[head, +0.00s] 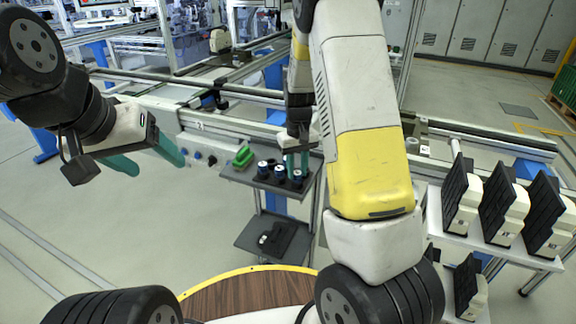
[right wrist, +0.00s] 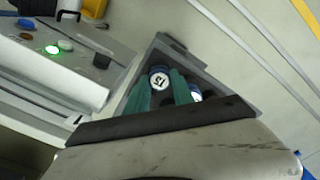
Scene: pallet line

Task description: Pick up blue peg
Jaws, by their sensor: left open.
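Several blue pegs with pale tops stand on a small dark grey shelf (head: 240,174); one shows at its left (head: 263,169) and one in its middle (head: 280,173). In the right wrist view a blue peg (right wrist: 159,80) with a white, numbered top lies between the fingertips, and another peg (right wrist: 195,93) is partly hidden by a finger. My right gripper (head: 297,164) points down over the shelf, its teal fingers apart around the numbered peg; contact cannot be told. My left gripper (head: 152,160) is open and empty, left of the shelf and away from it.
A lower dark shelf (head: 275,238) holds a black item. Conveyor rails (head: 190,88) run behind. A white rack at the right holds black-faced units (head: 461,195). Floor left of the shelf is clear.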

